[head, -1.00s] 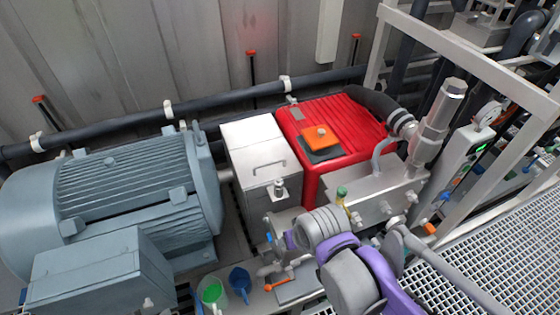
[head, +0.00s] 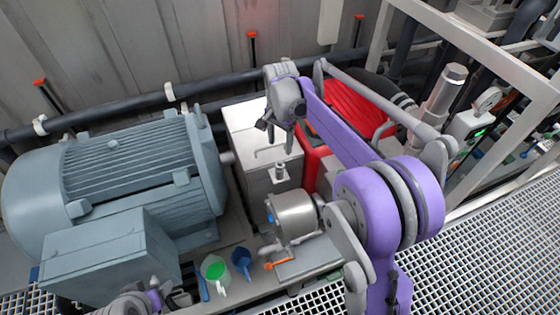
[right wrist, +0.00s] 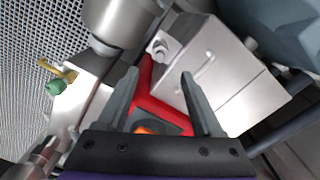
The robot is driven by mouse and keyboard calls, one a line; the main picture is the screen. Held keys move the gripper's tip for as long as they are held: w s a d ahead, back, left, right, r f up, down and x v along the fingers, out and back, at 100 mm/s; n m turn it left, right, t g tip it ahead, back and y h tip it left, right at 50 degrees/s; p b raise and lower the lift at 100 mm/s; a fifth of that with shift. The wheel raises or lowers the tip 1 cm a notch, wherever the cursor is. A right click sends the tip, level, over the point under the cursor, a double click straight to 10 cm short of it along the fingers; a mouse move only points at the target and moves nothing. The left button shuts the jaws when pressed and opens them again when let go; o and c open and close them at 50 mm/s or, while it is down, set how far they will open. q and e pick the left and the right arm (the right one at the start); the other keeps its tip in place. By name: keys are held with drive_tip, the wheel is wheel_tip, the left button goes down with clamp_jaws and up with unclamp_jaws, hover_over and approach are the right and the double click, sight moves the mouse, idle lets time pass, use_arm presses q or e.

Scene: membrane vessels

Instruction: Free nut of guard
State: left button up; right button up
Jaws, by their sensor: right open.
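The guard (head: 247,128) is a pale metal box with a bar handle, between the blue-grey motor and the red housing. The nut (head: 280,172) stands at its front end. In the right wrist view the guard (right wrist: 232,82) lies right of centre, and the nut (right wrist: 161,47) shows beyond and between the fingers. My right gripper (head: 278,133) is open and empty, pointing down above the guard and apart from the nut. Its two fingers (right wrist: 160,88) show in the wrist view. Part of my left arm shows at the bottom edge; its jaws cannot be made out.
The large motor (head: 130,165) stands at left. The red ribbed housing (head: 350,105) is partly behind my right arm. A steel cylinder (head: 292,215) stands in front of the guard. A pipe runs along the wall.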

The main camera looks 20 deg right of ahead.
sight(280, 164)
wheel_tip(280, 164, down, 9)
drive_tip(key=shift+f, duration=0.15)
idle(0.4)
clamp_jaws()
